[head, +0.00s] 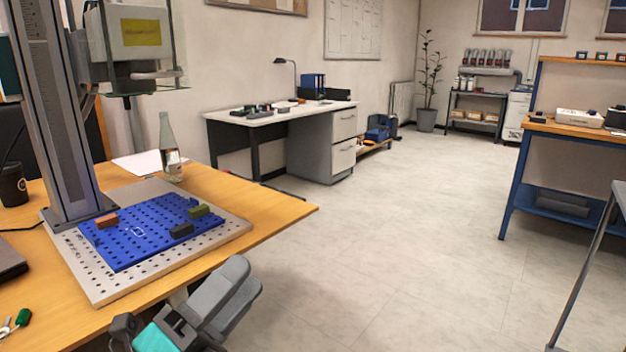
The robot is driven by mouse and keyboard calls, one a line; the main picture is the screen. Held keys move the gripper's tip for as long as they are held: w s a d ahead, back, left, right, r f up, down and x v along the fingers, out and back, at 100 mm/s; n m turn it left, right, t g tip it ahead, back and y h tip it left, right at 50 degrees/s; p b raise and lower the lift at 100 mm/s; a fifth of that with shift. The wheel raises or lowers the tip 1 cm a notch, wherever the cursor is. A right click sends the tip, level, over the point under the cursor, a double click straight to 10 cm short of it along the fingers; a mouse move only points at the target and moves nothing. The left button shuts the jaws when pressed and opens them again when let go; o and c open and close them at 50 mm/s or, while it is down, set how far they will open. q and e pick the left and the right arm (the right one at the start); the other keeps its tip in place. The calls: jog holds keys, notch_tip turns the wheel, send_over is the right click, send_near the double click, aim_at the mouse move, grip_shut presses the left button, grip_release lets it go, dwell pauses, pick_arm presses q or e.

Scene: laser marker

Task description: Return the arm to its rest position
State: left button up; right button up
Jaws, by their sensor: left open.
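My left gripper (229,290) is in the lower part of the head view, just off the near right edge of the wooden table (265,208). Its two grey fingers are apart, and I see nothing between them. Part of my left arm with a teal patch shows below it. My right gripper is not in view. The blue perforated plate (140,248) lies on a larger grey perforated base on the table. An orange-brown block (106,221), a dark block (181,230) and an olive-green block (199,211) sit on the blue plate, clear of my gripper.
The laser marker's grey column (55,120) stands on the base's left, its head (143,45) above. A glass bottle (168,150) stands at the table's back, a dark cup (13,184) at left. Open floor (390,240) lies right, before a blue-framed workbench (510,190).

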pick_arm(q)
jog(key=w+a+f+n+y, duration=0.1)
jog(key=a+f+n+y, duration=0.3)
jog(key=f+n+y, duration=0.75)
jog(key=s+f+n+g, duration=0.3)
jog(key=s+f+n, duration=0.1)
jog(key=f+n, duration=0.35)
jog(key=s+f+n+g, duration=0.4)
jog(key=f+n, duration=0.3)
jog(key=f, duration=0.2)
jog(key=s+a+r+y+p, duration=0.1)
jog(key=a+r+p, duration=0.1)
jog(key=r+p, duration=0.5)
jog(key=s+a+r+p, duration=0.1)
jog(key=r+p, duration=0.5)
jog(key=p, duration=0.9)
jog(key=shift+s+a+r+n+y, duration=0.2)
jog(key=shift+a+r+n+y, duration=0.15)
jog(key=shift+a, duration=0.55)
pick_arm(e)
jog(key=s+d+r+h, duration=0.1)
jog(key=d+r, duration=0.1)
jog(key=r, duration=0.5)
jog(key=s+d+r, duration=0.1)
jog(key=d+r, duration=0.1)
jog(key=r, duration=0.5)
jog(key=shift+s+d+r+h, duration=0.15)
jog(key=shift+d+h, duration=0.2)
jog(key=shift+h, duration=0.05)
